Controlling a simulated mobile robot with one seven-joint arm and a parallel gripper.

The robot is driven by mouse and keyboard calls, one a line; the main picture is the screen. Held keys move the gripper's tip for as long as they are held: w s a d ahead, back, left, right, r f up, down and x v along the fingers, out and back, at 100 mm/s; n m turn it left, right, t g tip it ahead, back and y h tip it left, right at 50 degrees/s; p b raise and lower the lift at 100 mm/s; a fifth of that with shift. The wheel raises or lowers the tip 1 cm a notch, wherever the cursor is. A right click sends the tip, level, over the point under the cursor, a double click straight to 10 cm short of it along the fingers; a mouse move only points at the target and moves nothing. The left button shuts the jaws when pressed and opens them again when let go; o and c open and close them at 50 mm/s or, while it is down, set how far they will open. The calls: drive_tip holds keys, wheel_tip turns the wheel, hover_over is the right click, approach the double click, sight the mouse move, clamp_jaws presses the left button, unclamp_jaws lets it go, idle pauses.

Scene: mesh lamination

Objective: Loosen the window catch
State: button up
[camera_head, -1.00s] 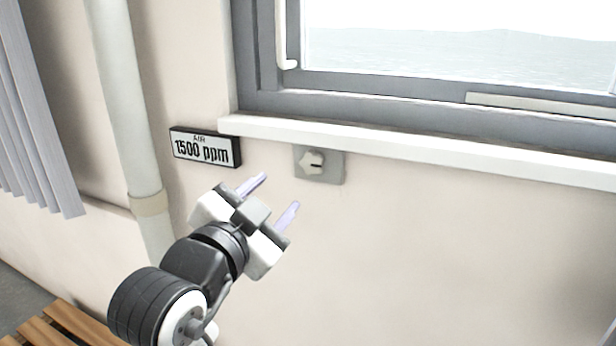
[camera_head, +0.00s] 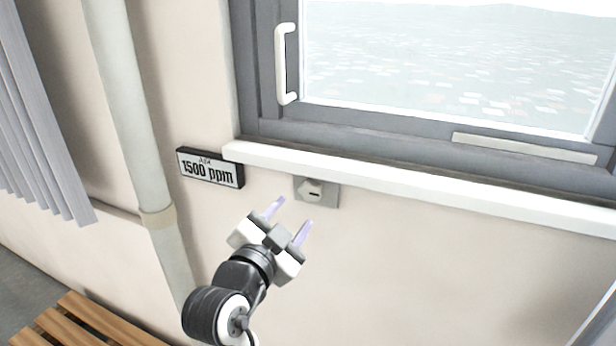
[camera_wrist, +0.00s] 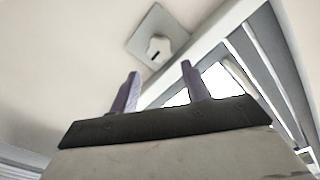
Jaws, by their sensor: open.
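The window catch looks to be a pale knob (camera_head: 311,187) with a dark mark, on a square grey plate (camera_head: 331,199) on the wall just under the window sill. In the wrist view the knob (camera_wrist: 157,48) is above the gap between my fingers, with its plate (camera_wrist: 149,27) tilted. My gripper (camera_head: 295,211) is open and empty, with two pale purple fingers pointing up toward the knob. It is below and left of the knob in the head view and appears apart from it. The fingertips also show in the wrist view (camera_wrist: 160,68).
A white sill (camera_head: 420,184) juts out above the knob. The grey window frame (camera_head: 380,128) carries a white handle (camera_head: 284,62). A sign reading 1500 ppm (camera_head: 210,168) is left of the knob. A pipe (camera_head: 128,110) and slatted bench (camera_head: 85,322) are further left.

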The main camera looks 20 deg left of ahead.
sight(310, 193)
drive_tip(key=w+p, duration=0.2)
drive_tip(key=w, duration=0.6)
drive_tip(key=shift+w+d, duration=0.15)
drive_tip(key=shift+w, duration=0.2)
drive_tip(key=c, duration=0.7)
